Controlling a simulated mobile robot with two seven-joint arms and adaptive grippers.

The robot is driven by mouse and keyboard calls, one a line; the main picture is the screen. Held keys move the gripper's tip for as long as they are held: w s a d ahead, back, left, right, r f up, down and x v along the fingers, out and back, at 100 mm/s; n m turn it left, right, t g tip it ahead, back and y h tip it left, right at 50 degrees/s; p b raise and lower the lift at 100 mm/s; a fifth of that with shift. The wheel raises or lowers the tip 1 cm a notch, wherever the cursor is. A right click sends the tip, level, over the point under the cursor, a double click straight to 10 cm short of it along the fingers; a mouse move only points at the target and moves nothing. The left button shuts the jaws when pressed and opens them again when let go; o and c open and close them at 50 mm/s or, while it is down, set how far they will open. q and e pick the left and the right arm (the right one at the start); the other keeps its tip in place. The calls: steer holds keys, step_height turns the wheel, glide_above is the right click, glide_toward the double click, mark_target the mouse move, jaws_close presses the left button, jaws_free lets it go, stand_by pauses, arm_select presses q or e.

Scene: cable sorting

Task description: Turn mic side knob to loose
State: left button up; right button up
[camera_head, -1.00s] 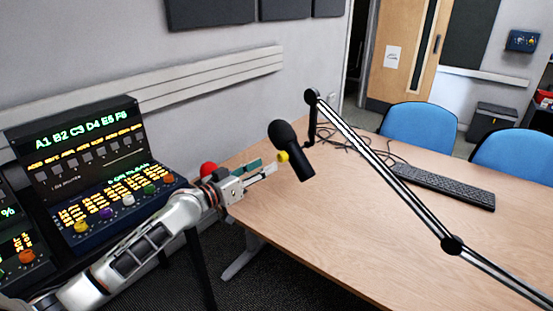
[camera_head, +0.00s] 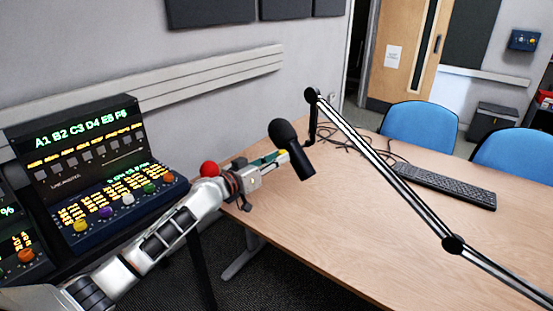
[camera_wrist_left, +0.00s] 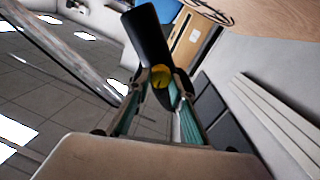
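The black microphone (camera_head: 285,135) hangs tilted from the end of its boom arm, over the left part of the desk. In the left wrist view the microphone body (camera_wrist_left: 148,40) stands just beyond my fingertips, with the yellow side knob (camera_wrist_left: 161,77) facing me. My left gripper (camera_head: 283,157) reaches the microphone's side from the left, and its fingers hide the knob in the head view. In the left wrist view its open fingers (camera_wrist_left: 161,80) stand on either side of the knob, very near it; I cannot tell whether they touch it. My right gripper is not in view.
The boom arm (camera_head: 390,175) slants across the wooden desk (camera_head: 340,230). A keyboard (camera_head: 443,186) and loose cables (camera_head: 345,137) lie behind it. A console (camera_head: 90,160) with coloured knobs stands at left, and a red ball (camera_head: 209,169) shows beside my left wrist.

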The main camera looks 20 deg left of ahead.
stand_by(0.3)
arm_select(q)
steer(key=shift+w+a+f+n+g+p, duration=0.15)
steer(key=shift+n+p, duration=0.5)
steer(key=shift+n, duration=2.2)
steer(key=shift+s+r+n+g+p, duration=0.15)
steer(key=shift+n+p, duration=0.5)
steer(key=shift+n, duration=2.15)
steer(key=shift+w+a+f+n+g+p, duration=0.15)
steer(key=shift+n+p, duration=0.5)
steer(key=shift+n, duration=2.2)
steer(key=shift+d, duration=0.1)
steer(key=o, duration=1.1)
